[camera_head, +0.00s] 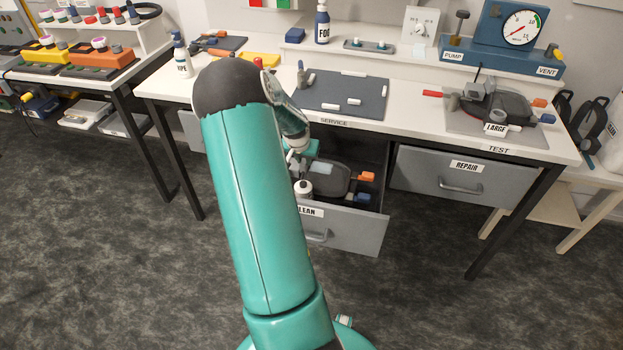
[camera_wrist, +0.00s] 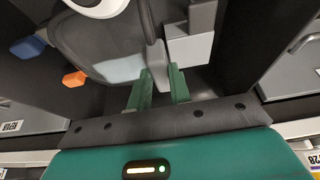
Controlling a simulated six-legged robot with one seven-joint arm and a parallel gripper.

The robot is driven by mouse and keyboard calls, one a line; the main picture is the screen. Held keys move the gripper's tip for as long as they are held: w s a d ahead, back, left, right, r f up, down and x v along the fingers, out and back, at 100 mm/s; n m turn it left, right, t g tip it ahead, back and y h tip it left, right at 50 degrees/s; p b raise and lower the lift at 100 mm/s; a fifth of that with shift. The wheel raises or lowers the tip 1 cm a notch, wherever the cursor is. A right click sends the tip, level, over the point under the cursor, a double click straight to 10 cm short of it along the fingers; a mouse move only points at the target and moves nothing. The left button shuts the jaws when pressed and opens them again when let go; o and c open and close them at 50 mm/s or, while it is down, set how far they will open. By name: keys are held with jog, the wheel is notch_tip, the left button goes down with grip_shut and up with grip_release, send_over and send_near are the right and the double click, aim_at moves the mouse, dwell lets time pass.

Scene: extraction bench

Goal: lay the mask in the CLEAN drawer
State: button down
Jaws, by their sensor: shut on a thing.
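The CLEAN drawer (camera_head: 345,231) is pulled out under the bench, left of the REPAIR drawer. A dark grey mask (camera_head: 335,178) with a clear visor, a white round canister, and orange and blue tabs is inside the drawer's opening. The mask fills the upper left of the wrist view (camera_wrist: 100,40). My gripper (camera_wrist: 160,82) is shut on a grey part at the mask's edge, its green fingers on either side. In the head view my arm hides the fingertips and the drawer's left part. I cannot tell whether the mask touches the drawer floor.
The REPAIR drawer (camera_head: 425,183) is shut. A second mask (camera_head: 498,102), by a LARGE label, lies on the TEST mat. The SERVICE mat (camera_head: 340,98) holds small white pieces. The bench top edge overhangs the drawer's back. The floor in front is clear.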

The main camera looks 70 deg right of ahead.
aim_at(303, 173)
notch_tip(303, 173, down, 3)
jog(key=shift+w+d+r, duration=0.15)
jog(key=shift+r, duration=0.05)
jog(key=shift+f, duration=2)
jog(key=c, duration=1.3)
grip_release()
jog(key=shift+f, duration=0.1)
jog(key=v, duration=1.2)
